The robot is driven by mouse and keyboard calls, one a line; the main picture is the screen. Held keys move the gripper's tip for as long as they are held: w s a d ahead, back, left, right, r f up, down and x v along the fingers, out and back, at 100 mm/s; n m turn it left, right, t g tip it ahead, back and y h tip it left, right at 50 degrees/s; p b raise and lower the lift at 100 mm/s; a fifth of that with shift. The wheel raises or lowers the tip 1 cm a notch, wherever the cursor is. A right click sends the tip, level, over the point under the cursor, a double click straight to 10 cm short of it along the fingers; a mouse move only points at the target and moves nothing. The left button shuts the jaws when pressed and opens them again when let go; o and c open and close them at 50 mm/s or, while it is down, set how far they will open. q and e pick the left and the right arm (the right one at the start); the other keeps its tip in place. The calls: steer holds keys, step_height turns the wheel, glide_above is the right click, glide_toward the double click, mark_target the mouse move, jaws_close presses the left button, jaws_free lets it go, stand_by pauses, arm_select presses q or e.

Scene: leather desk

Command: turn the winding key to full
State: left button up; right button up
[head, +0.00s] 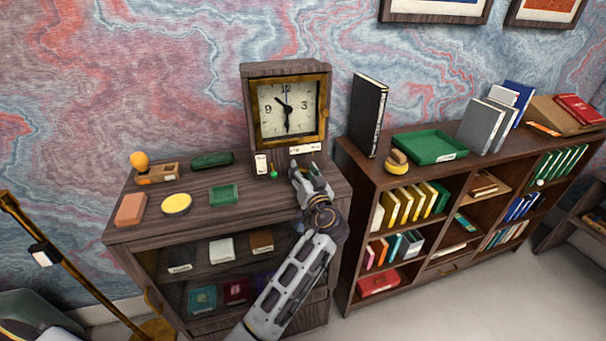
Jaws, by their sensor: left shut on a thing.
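A wooden mantel clock (249,112) with a brass-framed white dial stands at the back of the dark wooden cabinet. Its black hands point near ten and six, and a thin blue hand points up at twelve. My left gripper (305,170) reaches in from below and is shut just in front of the clock's base, on what seems to be the winding key. The key itself is hidden by the fingers, so its angle cannot be told. A small white label (305,149) sits just above the fingers. My right gripper is not in view.
A white card (260,164) and a small green-tipped piece (274,174) stand just left of my gripper. A green box (224,195), yellow round tin (177,204) and terracotta block (131,209) lie farther left. A bookcase with a green tray (430,146) stands at the right.

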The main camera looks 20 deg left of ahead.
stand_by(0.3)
arm_select(q)
steer(key=o, duration=1)
steer(key=shift+d, duration=0.1)
steer(key=shift+v, duration=5.95)
